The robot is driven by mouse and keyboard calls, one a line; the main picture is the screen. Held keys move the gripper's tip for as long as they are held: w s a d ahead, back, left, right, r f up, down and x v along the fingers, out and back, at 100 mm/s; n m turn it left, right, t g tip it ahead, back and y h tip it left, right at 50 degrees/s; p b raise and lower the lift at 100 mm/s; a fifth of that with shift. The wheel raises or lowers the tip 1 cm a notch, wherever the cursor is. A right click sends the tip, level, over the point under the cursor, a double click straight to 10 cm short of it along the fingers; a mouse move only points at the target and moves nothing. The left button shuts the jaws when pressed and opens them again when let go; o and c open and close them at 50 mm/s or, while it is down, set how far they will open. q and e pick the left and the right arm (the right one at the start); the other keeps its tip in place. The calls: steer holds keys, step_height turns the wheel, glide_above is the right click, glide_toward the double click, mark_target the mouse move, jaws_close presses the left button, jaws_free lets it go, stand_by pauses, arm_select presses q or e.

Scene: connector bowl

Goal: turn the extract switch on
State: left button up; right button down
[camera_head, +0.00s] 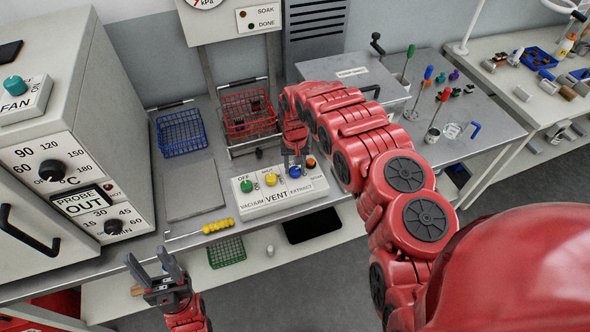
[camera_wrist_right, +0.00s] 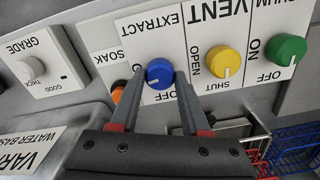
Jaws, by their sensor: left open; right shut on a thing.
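The extract switch is a round blue knob (camera_head: 294,171) on the white control panel (camera_head: 262,209) in the head view. In the right wrist view the blue knob (camera_wrist_right: 159,73) sits on a white plate lettered EXTRACT, seen upside down, with ON and OFF marks. A pale pointer mark shows on its lower part; I cannot tell its exact setting. My right gripper (camera_wrist_right: 158,82) is shut on the blue knob, one finger at each side; it also shows in the head view (camera_head: 295,158). My left gripper (camera_head: 150,264) is open and empty, low at the left.
A yellow vent knob (camera_head: 271,180) and a green vacuum knob (camera_head: 247,187) sit left of the blue one. An orange knob (camera_head: 311,163) is close on its right. A red basket (camera_head: 249,116) and blue basket (camera_head: 182,133) stand behind. The oven (camera_head: 60,120) is at left.

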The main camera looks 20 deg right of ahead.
steer(key=shift+f+m+b, duration=0.1)
steer(key=shift+m+b, duration=0.25)
steer(key=shift+m, duration=0.15)
steer(key=shift+m+b, duration=0.3)
steer(key=shift+c, duration=1.9)
jaws_free()
